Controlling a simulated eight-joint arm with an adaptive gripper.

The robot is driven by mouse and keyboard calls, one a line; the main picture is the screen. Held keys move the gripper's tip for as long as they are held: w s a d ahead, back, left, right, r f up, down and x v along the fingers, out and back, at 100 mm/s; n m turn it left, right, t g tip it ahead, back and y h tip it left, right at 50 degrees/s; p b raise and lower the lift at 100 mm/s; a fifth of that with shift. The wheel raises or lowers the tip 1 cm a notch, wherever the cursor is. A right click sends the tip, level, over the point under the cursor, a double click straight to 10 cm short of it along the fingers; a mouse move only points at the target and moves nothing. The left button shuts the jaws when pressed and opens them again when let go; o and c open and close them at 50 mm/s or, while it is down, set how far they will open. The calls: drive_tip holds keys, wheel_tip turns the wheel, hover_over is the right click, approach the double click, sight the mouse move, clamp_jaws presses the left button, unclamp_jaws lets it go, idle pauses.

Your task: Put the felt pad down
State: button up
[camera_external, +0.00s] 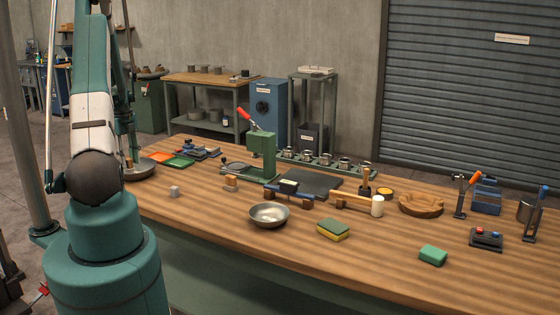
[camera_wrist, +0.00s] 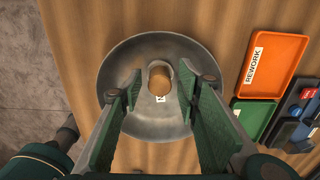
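My gripper (camera_wrist: 160,88) is open over a round grey metal dish (camera_wrist: 130,65), its green-lined fingers apart. Between the fingertips is a small upright piece with a tan top (camera_wrist: 161,77), a grey edge and a white tag. Gaps show on both sides of it, so the fingers do not appear to grip it. It stands at the middle of the dish; I cannot tell for sure that it is the felt pad. In the external view the dish (camera_external: 142,175) is at the bench's left end, partly hidden by my arm.
An orange tray marked REWORK (camera_wrist: 273,62) and a green tray (camera_wrist: 254,115) lie right of the dish. A green press (camera_external: 262,155), a metal bowl (camera_external: 269,215), a yellow-green sponge (camera_external: 333,231) and a green block (camera_external: 433,255) stand farther along. The bench's front left is mostly clear.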

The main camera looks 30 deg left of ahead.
sight(130, 159)
wheel_tip(130, 159, up, 12)
drive_tip(key=shift+f+b, duration=0.2)
drive_tip(key=shift+b, duration=0.1)
idle(0.3)
idle(0.6)
drive_tip(key=shift+d+r, duration=0.1)
drive_tip(key=shift+d, duration=0.05)
drive_tip(key=d+r+n+t, duration=0.1)
drive_tip(key=d+r+n, duration=0.2)
drive_tip(key=d+r, duration=0.55)
drive_tip(key=d+r+n+t+y, duration=0.1)
drive_tip(key=d+r+n, duration=0.25)
drive_tip(key=d, duration=1.05)
drive_tip(key=d+r+n+t, duration=0.1)
drive_tip(key=d+r+n, duration=0.1)
drive_tip(key=d+r, duration=0.7)
drive_tip(key=s+d+n+t, duration=0.1)
drive_tip(key=s+d+n, duration=0.2)
drive_tip(key=d, duration=0.6)
drive_tip(key=s+d+f+n+t, duration=0.1)
drive_tip(key=s+d+n, duration=0.2)
drive_tip(key=s+d, duration=0.4)
drive_tip(key=s+d+n+t+h, duration=0.1)
drive_tip(key=s+d, duration=0.4)
drive_tip(key=d, duration=0.6)
drive_tip(key=shift+s+d+f+n+t, duration=0.15)
drive_tip(key=shift+s+d+n+t, duration=0.35)
drive_tip(key=shift+n, duration=0.75)
